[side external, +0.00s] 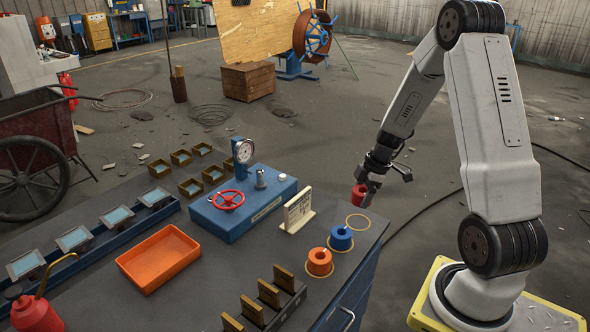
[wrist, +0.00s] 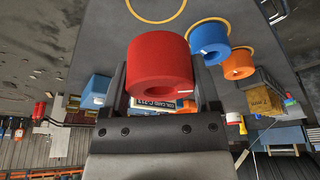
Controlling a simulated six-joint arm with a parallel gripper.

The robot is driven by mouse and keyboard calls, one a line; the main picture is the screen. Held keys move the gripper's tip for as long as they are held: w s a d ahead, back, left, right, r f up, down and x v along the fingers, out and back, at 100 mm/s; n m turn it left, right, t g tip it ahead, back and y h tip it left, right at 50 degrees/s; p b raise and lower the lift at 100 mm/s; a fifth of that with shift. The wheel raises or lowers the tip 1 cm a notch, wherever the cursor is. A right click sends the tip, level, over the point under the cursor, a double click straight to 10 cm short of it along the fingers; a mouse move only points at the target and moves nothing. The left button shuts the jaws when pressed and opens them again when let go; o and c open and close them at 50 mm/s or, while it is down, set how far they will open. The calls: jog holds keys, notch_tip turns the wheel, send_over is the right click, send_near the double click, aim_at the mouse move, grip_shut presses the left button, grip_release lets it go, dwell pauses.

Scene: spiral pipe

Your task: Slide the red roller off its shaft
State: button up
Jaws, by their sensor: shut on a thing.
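The red roller (side external: 359,196) is a thick ring with a central hole. My gripper (side external: 364,184) is shut on it and holds it in the air near the right edge of the workbench, beside an empty yellow ring marking (side external: 358,222). In the wrist view the red roller (wrist: 163,62) sits between the two dark fingers of my gripper (wrist: 162,82), and no shaft shows through its hole. A short metal stub (side external: 260,178) stands bare on the blue box (side external: 241,207); I cannot tell for certain that it is the shaft.
A blue roller (side external: 341,238) and an orange roller (side external: 320,262) stand in line near the empty ring. A white card stand (side external: 298,210) is left of them. An orange tray (side external: 158,259) and wooden blocks occupy the bench. The floor right of the bench is mostly clear.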

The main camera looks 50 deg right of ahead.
aim_at(354, 222)
jog(key=shift+f, duration=0.25)
jog(key=shift+f, duration=0.2)
jog(key=shift+f, duration=3.1)
jog(key=o, duration=1.1)
jog(key=shift+r, duration=0.2)
jog(key=shift+v, duration=3.75)
